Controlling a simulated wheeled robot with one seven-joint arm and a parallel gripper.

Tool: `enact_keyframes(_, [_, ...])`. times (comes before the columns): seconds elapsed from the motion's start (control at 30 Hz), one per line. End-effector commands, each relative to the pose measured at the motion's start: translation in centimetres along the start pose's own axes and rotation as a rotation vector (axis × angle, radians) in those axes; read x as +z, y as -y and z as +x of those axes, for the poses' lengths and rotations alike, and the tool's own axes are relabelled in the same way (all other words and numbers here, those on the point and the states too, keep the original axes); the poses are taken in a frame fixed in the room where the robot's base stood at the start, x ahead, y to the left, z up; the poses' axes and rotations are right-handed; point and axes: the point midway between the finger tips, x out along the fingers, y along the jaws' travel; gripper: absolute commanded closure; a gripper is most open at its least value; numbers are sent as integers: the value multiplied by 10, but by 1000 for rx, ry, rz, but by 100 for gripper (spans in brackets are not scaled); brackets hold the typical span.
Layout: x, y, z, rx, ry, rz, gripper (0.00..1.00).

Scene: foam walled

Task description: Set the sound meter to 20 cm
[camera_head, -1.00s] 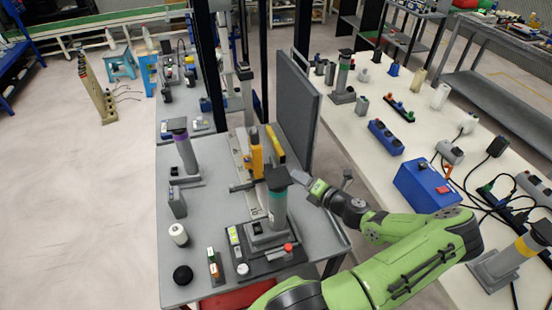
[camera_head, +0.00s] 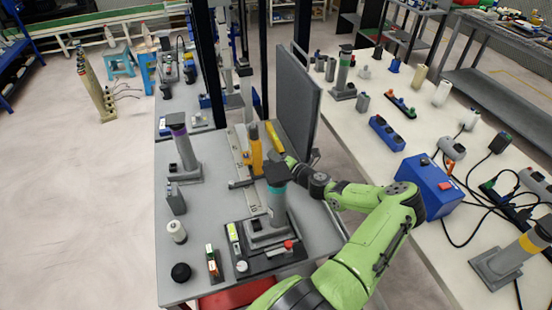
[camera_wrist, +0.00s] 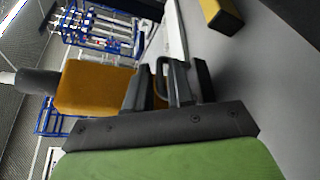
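I take the yellow-orange device on the rail to be the sound meter (camera_head: 256,153). It stands upright on the long pale rail (camera_head: 241,160) of the grey table. In the wrist view an orange block with a dark end (camera_wrist: 95,88) fills the left side, close to the fingers. My gripper (camera_head: 287,163) is just right of the device, reaching from the right. In the wrist view the two dark fingers of my gripper (camera_wrist: 162,88) are apart, with a little orange visible between them; I see no clear grip. The scale marks are too small to read.
A teal-banded post (camera_head: 276,207) stands in front of the device, near my arm. A purple-banded post (camera_head: 183,152) stands left. A dark upright panel (camera_head: 296,100) rises behind right. A yellow block (camera_head: 275,137) lies beside the rail. The left-middle tabletop has free room.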

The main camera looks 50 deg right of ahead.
Motion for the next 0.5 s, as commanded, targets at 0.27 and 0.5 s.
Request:
enact_keyframes(0.27, [0, -1, 0, 3, -2, 1, 100])
enact_keyframes(0.5, [-4, -3, -9, 2, -5, 4, 100])
